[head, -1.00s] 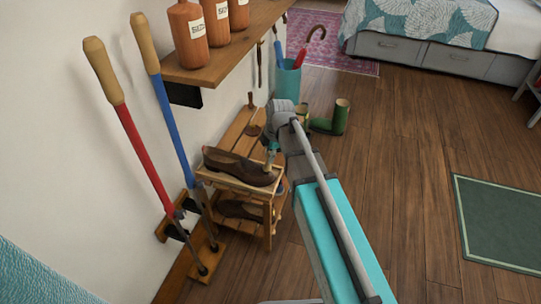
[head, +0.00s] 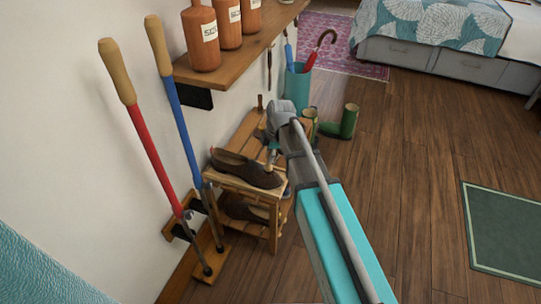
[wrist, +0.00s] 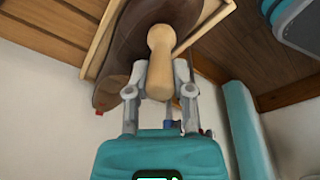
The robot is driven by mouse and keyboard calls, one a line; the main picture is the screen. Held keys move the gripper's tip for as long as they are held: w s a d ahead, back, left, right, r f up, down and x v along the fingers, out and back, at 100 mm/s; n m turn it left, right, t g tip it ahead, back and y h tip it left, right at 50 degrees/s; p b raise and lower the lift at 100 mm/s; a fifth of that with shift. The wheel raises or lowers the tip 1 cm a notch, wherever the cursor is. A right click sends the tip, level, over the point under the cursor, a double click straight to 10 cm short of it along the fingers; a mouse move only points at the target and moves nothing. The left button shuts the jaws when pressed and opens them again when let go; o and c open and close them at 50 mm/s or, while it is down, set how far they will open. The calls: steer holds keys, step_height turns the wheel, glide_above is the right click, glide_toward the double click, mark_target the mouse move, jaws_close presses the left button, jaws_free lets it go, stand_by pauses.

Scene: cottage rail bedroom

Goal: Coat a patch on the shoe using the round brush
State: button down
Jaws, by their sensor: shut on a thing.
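The brown shoe (head: 240,166) lies on the top tier of a small wooden rack. My gripper (wrist: 162,80) is shut on the round brush (wrist: 160,50), whose pale wooden handle stands out between the fingers in the wrist view. In the head view the brush (head: 271,157) is over the right part of the shoe, with its lower end at or very near the upper surface. I cannot tell whether it touches. The bristles are hidden in the wrist view. The shoe (wrist: 122,55) fills the area behind the handle there.
The wooden rack (head: 240,188) stands against the wall, with another shoe (head: 245,210) below. Red-handled (head: 155,160) and blue-handled (head: 183,135) tools lean at left. A shelf (head: 235,55) with bottles overhangs behind. Green boots (head: 349,121) and an umbrella stand (head: 297,85) are beyond.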

steer(key=shift+d+r+p, duration=0.15)
steer(key=shift+r+p, duration=0.8)
steer(key=shift+d+r+p, duration=0.2)
steer(key=shift+r+p, duration=0.75)
steer(key=shift+r, duration=0.05)
steer(key=shift+d+r+p, duration=0.15)
steer(key=shift+r+p, duration=0.8)
steer(key=r+p, duration=0.3)
steer(key=shift+w+d, duration=0.1)
steer(key=shift+d, duration=0.15)
steer(key=shift+a+f, duration=0.1)
steer(key=shift+a, duration=0.05)
steer(key=shift+a+f+b, duration=0.15)
steer(key=shift+a+b, duration=0.15)
steer(key=shift+a, duration=0.75)
steer(key=shift+f, duration=0.1)
